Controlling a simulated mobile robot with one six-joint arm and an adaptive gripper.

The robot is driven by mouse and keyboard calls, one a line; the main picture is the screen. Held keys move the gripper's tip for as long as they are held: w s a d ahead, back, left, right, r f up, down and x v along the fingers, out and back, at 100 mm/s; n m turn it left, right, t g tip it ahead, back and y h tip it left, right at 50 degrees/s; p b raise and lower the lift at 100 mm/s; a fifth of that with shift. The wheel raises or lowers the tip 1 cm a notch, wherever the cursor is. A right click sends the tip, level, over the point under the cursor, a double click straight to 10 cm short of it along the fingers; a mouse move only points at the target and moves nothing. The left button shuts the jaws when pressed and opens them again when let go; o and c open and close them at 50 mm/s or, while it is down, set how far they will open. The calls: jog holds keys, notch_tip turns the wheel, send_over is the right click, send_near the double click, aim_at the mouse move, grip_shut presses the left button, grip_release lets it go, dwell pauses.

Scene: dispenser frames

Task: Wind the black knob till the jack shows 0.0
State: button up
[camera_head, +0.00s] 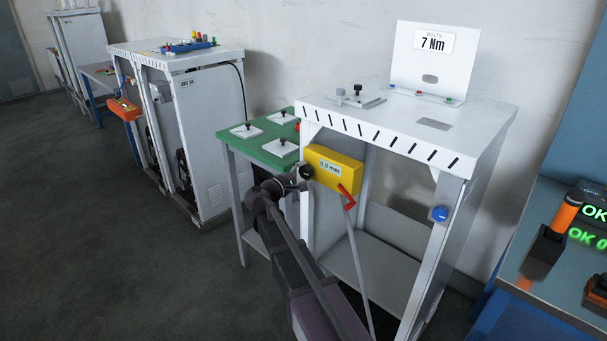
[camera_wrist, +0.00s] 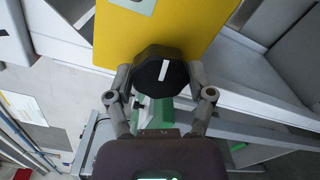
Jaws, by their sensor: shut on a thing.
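The yellow jack box (camera_head: 342,177) is fixed at the front left of the white table frame. Its label reads 0.0 mm in the head view. The black knob (camera_head: 305,172) sits at the left end of the box. In the wrist view the black knob (camera_wrist: 160,72) is many-sided with a white line mark, tilted a little from upright, against the yellow face (camera_wrist: 185,22). My gripper (camera_wrist: 160,80) has one finger on each side of the knob and is shut on it. In the head view my gripper (camera_head: 296,180) reaches the knob from the lower left.
The white table (camera_head: 435,125) carries a sign reading 7 Nm. A green table (camera_head: 262,150) stands close behind at left. A blue knob (camera_head: 440,214) is on the right leg.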

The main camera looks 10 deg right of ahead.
dwell(0.3)
jog(key=o, duration=1.1)
jog(key=v, duration=1.2)
